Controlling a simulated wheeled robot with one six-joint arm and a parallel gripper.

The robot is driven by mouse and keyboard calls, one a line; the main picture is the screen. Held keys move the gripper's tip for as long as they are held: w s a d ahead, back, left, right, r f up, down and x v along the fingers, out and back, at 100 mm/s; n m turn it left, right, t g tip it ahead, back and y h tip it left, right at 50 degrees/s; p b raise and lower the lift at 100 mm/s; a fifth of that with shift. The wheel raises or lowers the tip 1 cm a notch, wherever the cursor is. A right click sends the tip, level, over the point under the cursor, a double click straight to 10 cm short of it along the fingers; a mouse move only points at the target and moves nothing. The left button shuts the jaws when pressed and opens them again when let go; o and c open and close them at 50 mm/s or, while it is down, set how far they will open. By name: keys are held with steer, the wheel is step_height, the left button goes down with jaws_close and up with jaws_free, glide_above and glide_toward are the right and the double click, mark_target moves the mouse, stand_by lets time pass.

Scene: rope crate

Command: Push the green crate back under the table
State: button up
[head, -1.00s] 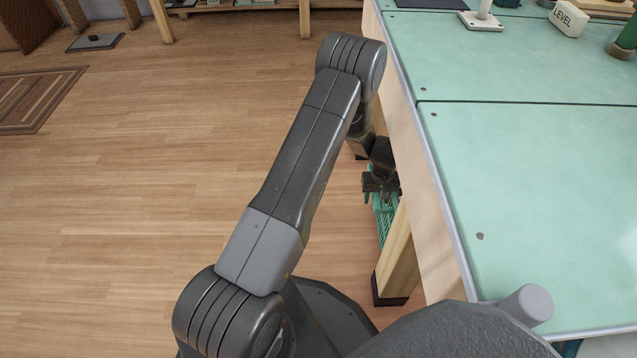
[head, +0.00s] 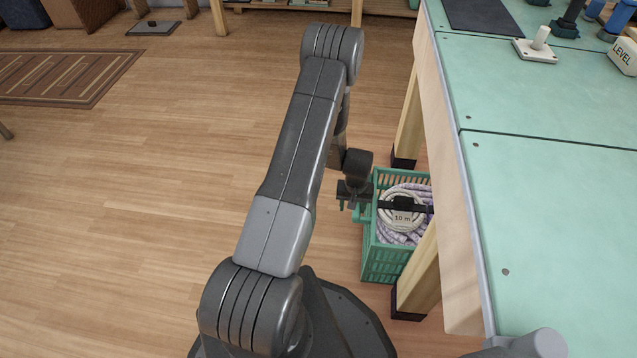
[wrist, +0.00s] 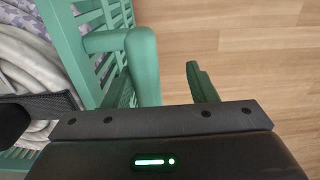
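The green crate (head: 385,262) stands on the floor at the table's left side, partly out from under the tabletop between two wooden legs. My gripper (head: 353,204) is at the crate's left side. In the wrist view its fingers are apart, with the handle between them. A clear gap shows between the handle and the right finger; contact on the left finger is unclear. The crate's right part is hidden by the table.
The table (head: 545,210) with its green top fills the right side. Its near leg (head: 418,278) stands close to the crate, and its far leg (head: 408,125) is behind it. The wooden floor to the left is clear up to a patterned rug (head: 65,77).

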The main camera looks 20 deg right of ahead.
steer(key=w+a+p, duration=0.2)
steer(key=w+a, duration=0.4)
steer(key=a, duration=0.3)
step_height(320, 180, up, 9)
steer(key=p, duration=0.2)
steer(key=shift+a, duration=0.3)
steer(key=shift+f, duration=0.2)
step_height(320, 180, down, 8)
steer(key=b, duration=0.2)
